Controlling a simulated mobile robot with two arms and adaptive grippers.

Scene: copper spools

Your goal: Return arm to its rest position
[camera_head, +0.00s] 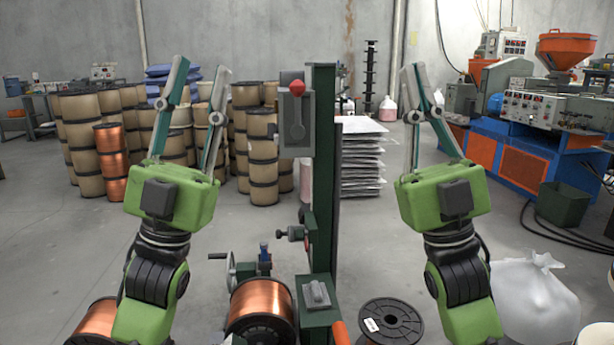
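My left gripper (202,68) points upward in the left half of the head view, its two fingers spread apart with nothing between them. My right gripper (412,68) also points upward, right of the green post. Its two fingers stand apart at the base and come near each other or overlap at the tips, with nothing seen between them. Both green gripper bodies are raised in front of me at about the same height. Neither gripper is seen touching anything.
A dark green machine post (323,170) with a red knob (297,88) stands between my arms. A copper spool (262,306) and a black spool (390,322) are low in front. Stacked spools (262,155) stand behind left; a blue machine (520,150) and white bag (535,300) are right.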

